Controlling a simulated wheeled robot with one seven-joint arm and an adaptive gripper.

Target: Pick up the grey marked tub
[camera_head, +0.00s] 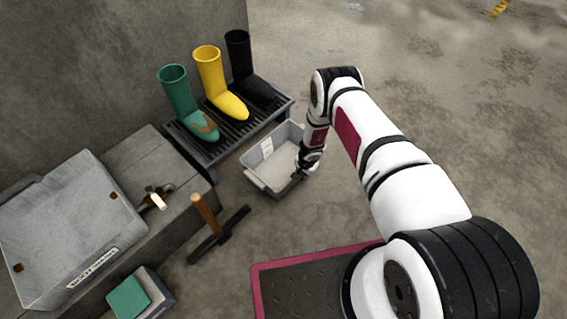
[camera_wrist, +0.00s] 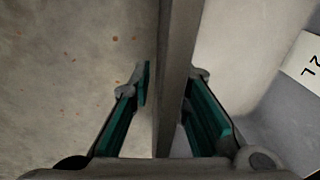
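The grey tub (camera_head: 258,180) stands on the concrete floor, an open box with a white label (camera_head: 266,148) on an inner wall. My gripper (camera_head: 301,171) points down at the tub's right-hand wall. In the wrist view the tub's wall (camera_wrist: 180,50) runs between the two green-padded fingers of my gripper (camera_wrist: 170,82). One finger is outside the tub over the floor, the other inside. A narrow gap shows beside the left finger; contact on the right is unclear. The label, reading "2 L", shows at the right edge of the wrist view (camera_wrist: 305,65).
A dark boot rack (camera_head: 215,150) with green (camera_head: 178,95), yellow (camera_head: 212,75) and black boots (camera_head: 240,60) stands behind the tub. Floor to the right is clear.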

